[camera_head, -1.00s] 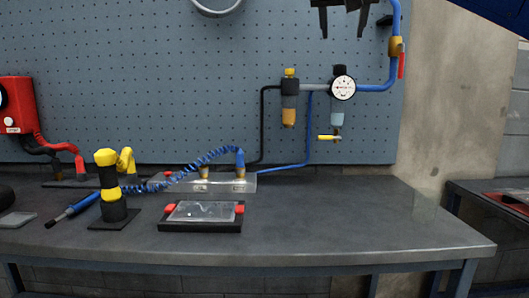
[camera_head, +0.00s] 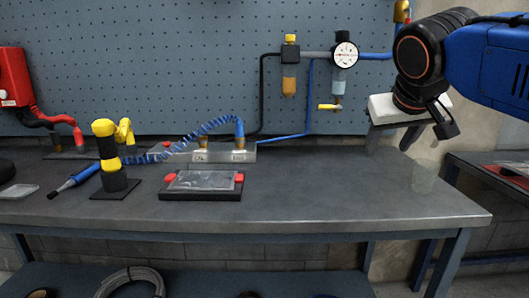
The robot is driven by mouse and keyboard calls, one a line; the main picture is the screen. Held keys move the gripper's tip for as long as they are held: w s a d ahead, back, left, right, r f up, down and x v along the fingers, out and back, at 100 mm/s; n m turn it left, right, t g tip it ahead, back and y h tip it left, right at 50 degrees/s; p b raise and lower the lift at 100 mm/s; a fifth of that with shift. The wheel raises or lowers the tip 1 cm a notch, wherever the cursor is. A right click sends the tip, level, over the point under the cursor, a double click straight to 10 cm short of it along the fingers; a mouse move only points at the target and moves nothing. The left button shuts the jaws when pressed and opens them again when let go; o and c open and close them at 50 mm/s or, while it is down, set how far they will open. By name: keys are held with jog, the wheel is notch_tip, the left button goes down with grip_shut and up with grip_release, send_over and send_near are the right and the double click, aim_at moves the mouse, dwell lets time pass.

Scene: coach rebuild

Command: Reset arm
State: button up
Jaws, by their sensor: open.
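My arm comes in from the upper right, with a blue link and a black wrist joint. My gripper (camera_head: 426,138) hangs below the wrist in front of the right end of the board and wall, above the bench's right end. Its dark fingers are apart, with nothing seen between them. A pale block (camera_head: 385,108) shows at the wrist above the fingers.
The grey workbench (camera_head: 330,202) holds a yellow-black stand (camera_head: 104,157), a black tray with red clips (camera_head: 203,183), a blue coiled hose (camera_head: 180,150) and a faint clear block (camera_head: 424,178). A gauge (camera_head: 345,54) hangs on the board. The bench's right half is mostly clear.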

jog(key=s+f+g, duration=0.1)
jog(key=s+f, duration=0.4)
jog(key=f, duration=0.5)
jog(key=s+d+f+g+y, duration=0.1)
jog(key=s+f, duration=0.5)
jog(key=f, duration=0.4)
jog(key=s+d+f+g+y, duration=0.1)
jog(key=s+f, duration=0.5)
jog(key=f, duration=0.4)
jog(key=shift+r, duration=0.1)
